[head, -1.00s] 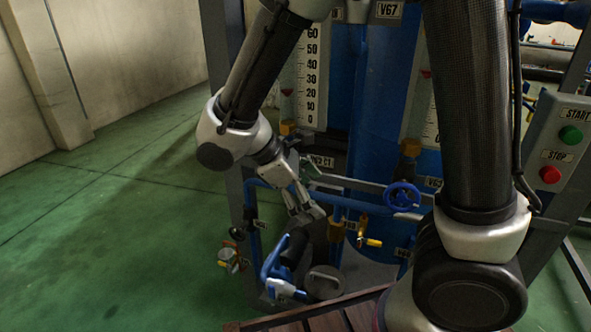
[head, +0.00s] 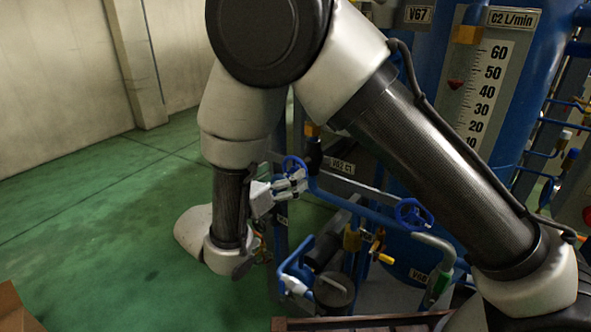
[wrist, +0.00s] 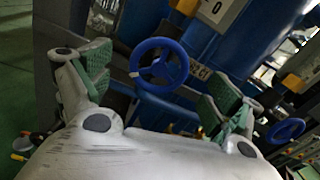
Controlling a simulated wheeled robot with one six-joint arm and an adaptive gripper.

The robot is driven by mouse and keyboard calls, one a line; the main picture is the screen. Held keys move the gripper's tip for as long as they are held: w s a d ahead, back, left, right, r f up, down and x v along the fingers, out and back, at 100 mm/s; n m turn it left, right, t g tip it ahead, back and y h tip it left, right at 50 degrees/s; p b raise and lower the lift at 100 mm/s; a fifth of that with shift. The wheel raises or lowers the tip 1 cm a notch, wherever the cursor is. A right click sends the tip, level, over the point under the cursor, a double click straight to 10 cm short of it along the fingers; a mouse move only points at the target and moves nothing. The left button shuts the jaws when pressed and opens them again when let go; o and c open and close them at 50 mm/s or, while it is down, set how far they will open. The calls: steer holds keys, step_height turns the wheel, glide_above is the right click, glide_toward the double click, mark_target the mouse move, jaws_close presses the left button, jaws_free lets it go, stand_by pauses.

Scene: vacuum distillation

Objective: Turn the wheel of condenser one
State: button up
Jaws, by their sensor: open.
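The blue handwheel (head: 292,165) beside the plate marked V62 C1 (head: 343,168) stands on the blue frame, left of the middle in the head view. In the wrist view this wheel (wrist: 161,67) lies between my two spread fingers, a little beyond their tips, with its round face and spokes towards me. My gripper (head: 292,186) is open and empty, close to the wheel's lower side in the head view. The fingers, with green pads, also show at both sides of the wrist view (wrist: 160,80). I cannot tell whether a finger touches the wheel.
A second blue handwheel (head: 412,214) sits to the right on the same frame. Blue pipework and a grey vessel (head: 334,291) are under my gripper. The green floor (head: 90,220) at left is clear.

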mark_target(293, 169)
steer(key=shift+x, duration=2.2)
steer(key=c, duration=1)
